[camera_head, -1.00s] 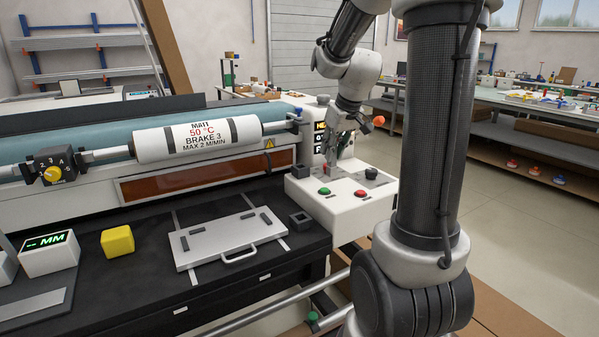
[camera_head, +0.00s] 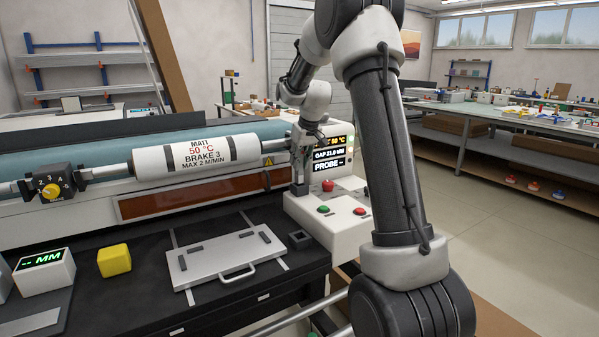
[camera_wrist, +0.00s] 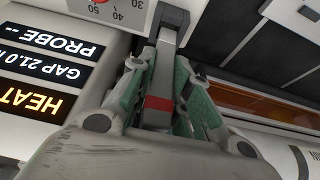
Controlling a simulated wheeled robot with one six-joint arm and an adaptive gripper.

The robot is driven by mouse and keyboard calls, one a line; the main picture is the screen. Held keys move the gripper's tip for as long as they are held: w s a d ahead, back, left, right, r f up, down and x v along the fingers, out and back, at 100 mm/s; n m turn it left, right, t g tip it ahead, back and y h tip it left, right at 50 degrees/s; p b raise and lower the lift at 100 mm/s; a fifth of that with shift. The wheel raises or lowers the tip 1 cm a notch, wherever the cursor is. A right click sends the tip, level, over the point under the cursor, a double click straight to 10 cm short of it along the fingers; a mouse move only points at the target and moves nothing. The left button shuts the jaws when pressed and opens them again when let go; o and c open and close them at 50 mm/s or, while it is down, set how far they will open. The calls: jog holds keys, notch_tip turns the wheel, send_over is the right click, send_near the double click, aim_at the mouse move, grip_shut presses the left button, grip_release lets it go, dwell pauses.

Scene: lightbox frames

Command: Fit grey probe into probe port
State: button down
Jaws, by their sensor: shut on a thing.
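My gripper (camera_head: 301,160) is above the left part of the white console, with its fingers pointing down. In the wrist view the fingers (camera_wrist: 160,88) are closed around the grey probe (camera_wrist: 165,62), a slim bar with a red band. The probe's far end meets a dark square block (camera_wrist: 173,16), which I take to be the probe port. That block also shows on the console's left side in the head view (camera_head: 301,189). The end is at or just over its mouth; I cannot tell whether it is inside. The screen (camera_head: 328,155) reads PROBE with dashes.
The console top carries a red knob (camera_head: 327,185), a green button (camera_head: 323,209) and a red button (camera_head: 360,211). A dark square socket (camera_head: 300,240), a handled metal plate (camera_head: 224,258) and a yellow block (camera_head: 114,260) lie on the black bench. The white roller (camera_head: 196,154) is left of my gripper.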

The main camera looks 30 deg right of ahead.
aim_at(300, 174)
jog(key=shift+f, duration=1.95)
jog(key=shift+f, duration=0.1)
jog(key=c, duration=1.3)
grip_release()
jog(key=v, duration=1.2)
jog(key=s+a+r, duration=0.4)
jog(key=s+a, duration=0.1)
jog(key=s, duration=0.5)
jog(key=s+a+f, duration=0.1)
jog(key=s, duration=0.7)
jog(key=s+a+f, duration=0.2)
jog(key=s, duration=0.7)
jog(key=s+a+f, duration=0.1)
jog(key=s+a, duration=0.1)
jog(key=s, duration=0.7)
jog(key=shift+a+f, duration=0.1)
jog(key=shift+f, duration=0.15)
